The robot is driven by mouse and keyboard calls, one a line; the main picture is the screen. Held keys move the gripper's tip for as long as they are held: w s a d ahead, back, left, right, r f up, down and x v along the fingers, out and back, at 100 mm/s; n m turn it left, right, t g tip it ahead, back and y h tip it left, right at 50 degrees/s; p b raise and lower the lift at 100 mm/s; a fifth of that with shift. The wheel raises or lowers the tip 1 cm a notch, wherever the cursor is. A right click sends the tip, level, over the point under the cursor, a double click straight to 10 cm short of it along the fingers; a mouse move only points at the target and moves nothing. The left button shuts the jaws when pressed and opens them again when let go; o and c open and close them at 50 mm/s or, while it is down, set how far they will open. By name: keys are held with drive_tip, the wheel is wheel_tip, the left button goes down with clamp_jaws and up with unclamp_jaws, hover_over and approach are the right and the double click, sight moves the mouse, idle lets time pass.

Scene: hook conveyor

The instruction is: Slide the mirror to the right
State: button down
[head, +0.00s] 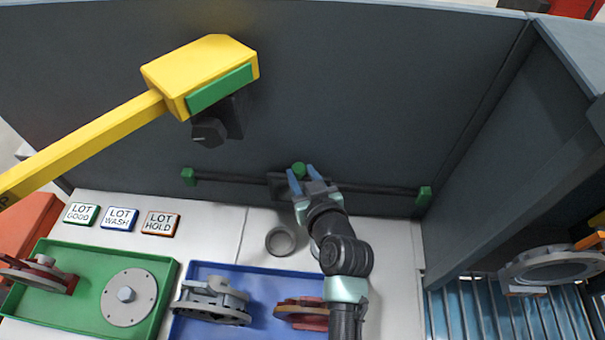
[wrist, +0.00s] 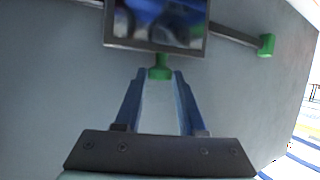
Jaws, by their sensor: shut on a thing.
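The mirror (wrist: 158,22) is a dark-framed rectangle on a dark rail, with a green knob (wrist: 159,69) at its lower edge. In the head view the mirror (head: 277,187) sits near the middle of the rail, slightly left, partly hidden by my gripper. The green knob (head: 298,169) shows there too. My gripper (head: 302,175) reaches up to the wall. Its blue fingers, also in the wrist view (wrist: 159,77), are shut on the green knob, one on each side.
The rail (head: 384,189) has green end blocks at left (head: 188,176) and right (head: 425,194); its right stretch is clear. A yellow arm (head: 200,75) hangs at upper left. A green tray (head: 85,258) and a blue tray (head: 262,272) with parts lie below, near a grey ring (head: 280,241).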

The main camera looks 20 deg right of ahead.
drive_tip(key=s+d+b, duration=0.2)
drive_tip(key=d, duration=0.4)
drive_tip(key=s+d+b, duration=0.3)
drive_tip(key=d, duration=0.3)
drive_tip(key=s+d+b, duration=0.3)
drive_tip(key=d, duration=0.3)
drive_tip(key=shift+d, duration=0.4)
drive_tip(key=c, duration=0.5)
unclamp_jaws()
drive_tip(key=shift+d, duration=0.15)
drive_tip(key=shift+r, duration=0.2)
wheel_tip(320, 180, up, 10)
drive_tip(key=shift+f, duration=0.2)
